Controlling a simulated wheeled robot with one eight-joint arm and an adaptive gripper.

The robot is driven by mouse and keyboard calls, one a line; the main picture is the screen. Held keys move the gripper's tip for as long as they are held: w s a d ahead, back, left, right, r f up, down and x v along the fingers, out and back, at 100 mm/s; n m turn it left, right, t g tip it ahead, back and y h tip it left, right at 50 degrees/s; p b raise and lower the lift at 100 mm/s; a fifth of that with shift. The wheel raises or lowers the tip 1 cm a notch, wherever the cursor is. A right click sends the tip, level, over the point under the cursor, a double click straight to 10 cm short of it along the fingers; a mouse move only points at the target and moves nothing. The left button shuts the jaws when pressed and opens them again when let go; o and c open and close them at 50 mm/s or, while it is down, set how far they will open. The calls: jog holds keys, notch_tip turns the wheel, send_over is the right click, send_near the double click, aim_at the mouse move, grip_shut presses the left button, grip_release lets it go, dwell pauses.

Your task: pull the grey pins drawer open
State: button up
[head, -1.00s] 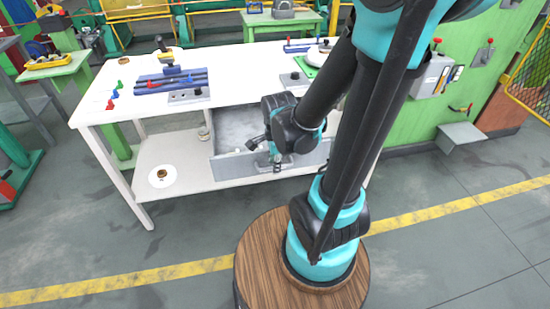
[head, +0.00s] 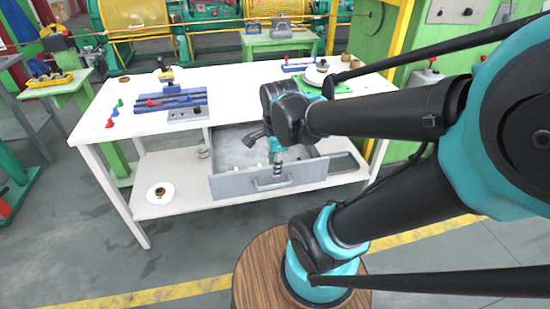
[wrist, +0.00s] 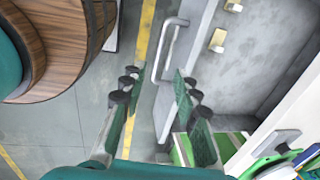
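The grey drawer (head: 235,187) under the white workbench stands pulled out, its inside showing. Its bar handle (head: 268,183) is on the front panel. My gripper (head: 280,172) is above and close to the handle, pointing down. In the wrist view my gripper (wrist: 157,88) is open, its dark-tipped fingers well apart. The handle (wrist: 170,48) shows between and beyond them, and I see nothing clamped. Small pale yellowish pieces (wrist: 218,40) lie in the drawer. My arm hides part of the drawer's right side.
The workbench (head: 235,95) holds a blue fixture (head: 168,104), small coloured pegs and a green plate (head: 345,86) with a white disc. A white disc with a brown centre (head: 160,192) lies on the lower shelf.

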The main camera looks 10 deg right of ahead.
jog(key=shift+s+r, duration=0.2)
jog(key=shift+r, duration=1.15)
jog(key=shift+f, duration=0.1)
jog(key=d+f+n, duration=0.1)
jog(key=f+n, duration=0.2)
jog(key=n, duration=0.3)
jog(key=d+f+n+t, duration=0.1)
jog(key=d+f+n, duration=0.1)
jog(key=n, duration=0.4)
jog(key=d+f+n+t, duration=0.1)
jog(key=f+n, duration=0.3)
jog(key=n, duration=0.1)
jog(key=shift+s+d+n, duration=0.15)
jog(key=shift+d+n, duration=0.05)
jog(key=shift+n, duration=0.2)
jog(key=shift+a, duration=0.1)
